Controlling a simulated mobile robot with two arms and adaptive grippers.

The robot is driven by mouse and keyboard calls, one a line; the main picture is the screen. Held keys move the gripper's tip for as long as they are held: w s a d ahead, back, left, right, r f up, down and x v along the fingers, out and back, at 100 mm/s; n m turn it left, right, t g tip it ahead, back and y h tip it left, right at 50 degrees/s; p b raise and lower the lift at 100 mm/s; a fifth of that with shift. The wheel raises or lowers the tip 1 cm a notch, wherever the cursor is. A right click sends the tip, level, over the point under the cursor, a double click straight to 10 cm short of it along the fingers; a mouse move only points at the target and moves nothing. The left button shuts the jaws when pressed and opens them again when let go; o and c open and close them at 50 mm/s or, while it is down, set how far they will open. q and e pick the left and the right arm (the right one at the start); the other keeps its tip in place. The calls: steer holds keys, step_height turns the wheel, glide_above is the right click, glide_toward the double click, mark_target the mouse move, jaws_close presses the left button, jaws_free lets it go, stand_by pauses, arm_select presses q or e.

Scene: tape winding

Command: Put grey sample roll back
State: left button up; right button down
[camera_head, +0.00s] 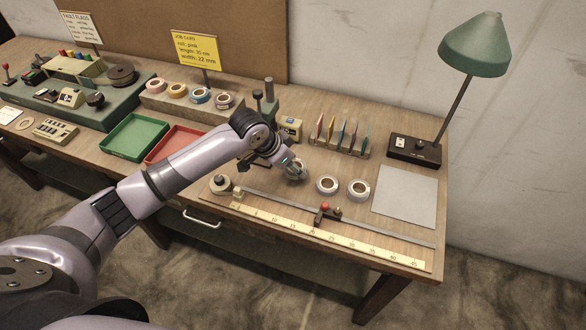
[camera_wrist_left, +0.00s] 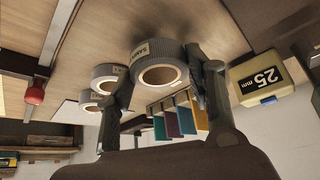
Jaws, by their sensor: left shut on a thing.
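My left gripper (camera_head: 292,166) is shut on a grey roll (camera_head: 297,174) over the right half of the workbench. In the left wrist view my left gripper (camera_wrist_left: 164,62) has one finger on each side of this grey roll (camera_wrist_left: 157,52); a pale label with partly readable lettering shows on its side. Whether it touches the bench is unclear. Two similar grey rolls stand to its right in the head view: the nearer roll (camera_head: 327,185) and the farther roll (camera_head: 358,189). My right gripper is not in view.
A rack of coloured cards (camera_head: 343,136) and a 25 mm box (camera_head: 291,127) stand behind the held roll. A ruler (camera_head: 330,238) and a rail with a red-knobbed slider (camera_head: 325,211) lie in front. A grey sheet (camera_head: 406,197) and a lamp (camera_head: 474,47) are at right.

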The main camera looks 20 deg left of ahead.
arm_select(q)
steer(key=shift+f, duration=1.2)
steer(key=shift+f, duration=0.1)
steer(key=o, duration=1)
steer(key=v, duration=1.2)
steer(key=shift+d, duration=0.1)
